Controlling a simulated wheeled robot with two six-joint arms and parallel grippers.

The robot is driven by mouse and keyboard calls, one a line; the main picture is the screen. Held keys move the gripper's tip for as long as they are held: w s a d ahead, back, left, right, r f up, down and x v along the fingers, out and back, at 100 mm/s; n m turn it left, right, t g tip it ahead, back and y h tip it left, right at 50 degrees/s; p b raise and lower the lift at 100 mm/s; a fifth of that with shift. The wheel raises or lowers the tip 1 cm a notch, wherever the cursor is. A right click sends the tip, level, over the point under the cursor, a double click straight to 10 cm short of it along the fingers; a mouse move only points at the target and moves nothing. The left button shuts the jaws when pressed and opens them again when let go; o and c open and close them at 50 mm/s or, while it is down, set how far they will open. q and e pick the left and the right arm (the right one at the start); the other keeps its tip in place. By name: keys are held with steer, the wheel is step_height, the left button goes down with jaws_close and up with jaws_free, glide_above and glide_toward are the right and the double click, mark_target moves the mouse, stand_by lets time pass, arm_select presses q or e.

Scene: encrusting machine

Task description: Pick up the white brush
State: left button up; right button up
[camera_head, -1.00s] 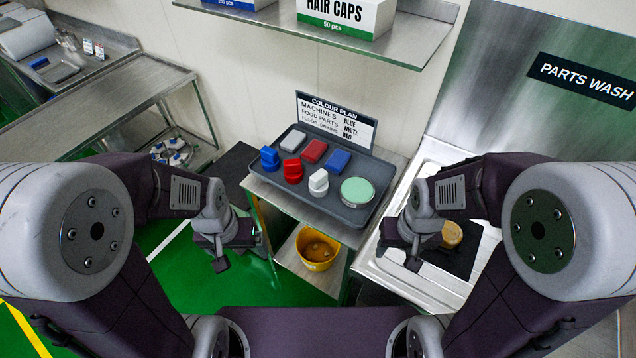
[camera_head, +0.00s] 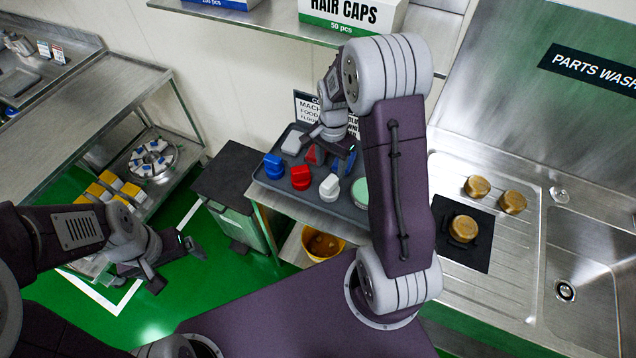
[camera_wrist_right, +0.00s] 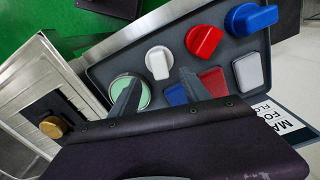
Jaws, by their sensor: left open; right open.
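The white brush (camera_head: 330,187) stands at the front edge of the dark grey tray (camera_head: 272,186), between a red brush (camera_head: 300,177) and a round green-topped container (camera_head: 360,191). In the right wrist view the white brush (camera_wrist_right: 158,62) lies just beyond my fingertips, apart from them. My right gripper (camera_head: 333,151) is open and empty above the back part of the tray; it also shows in the wrist view (camera_wrist_right: 158,92). One finger overlaps the green-topped container there, the other the flat pads. My left gripper (camera_head: 174,266) is open and empty over the floor at the left.
A blue brush (camera_head: 272,166) stands left of the red one, with a pale grey pad (camera_head: 293,143) behind. The colour plan sign (camera_head: 306,105) stands behind the tray. A steel sink counter (camera_head: 520,255) is at right; a yellow bucket (camera_head: 322,245) sits below.

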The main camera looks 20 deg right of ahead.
mark_target(331, 181)
steer(key=shift+s+d+f+p, duration=0.15)
steer(key=shift+s+f, duration=0.1)
steer(key=shift+f, duration=0.3)
steer(key=shift+s+f+p, duration=0.15)
steer(key=shift+s+f, duration=0.1)
steer(key=shift+f, duration=0.3)
steer(key=shift+w+a+f, duration=0.25)
steer(key=shift+w+f, duration=0.25)
steer(key=shift+f, duration=0.35)
steer(key=shift+w+f, duration=0.15)
steer(key=f+p, duration=0.1)
steer(key=f, duration=0.3)
steer(key=shift+s+d+p, duration=0.15)
steer(key=shift+s+p, duration=0.2)
steer(key=shift+s, duration=0.05)
steer(key=shift+f, duration=0.35)
steer(key=shift+w+f, duration=0.1)
steer(key=shift+w, duration=0.15)
steer(key=c, duration=0.7)
arm_select(q)
step_height(331, 181, up, 2)
steer(key=shift+s+r, duration=0.1)
arm_select(e)
steer(key=shift+s, duration=0.1)
jaws_close()
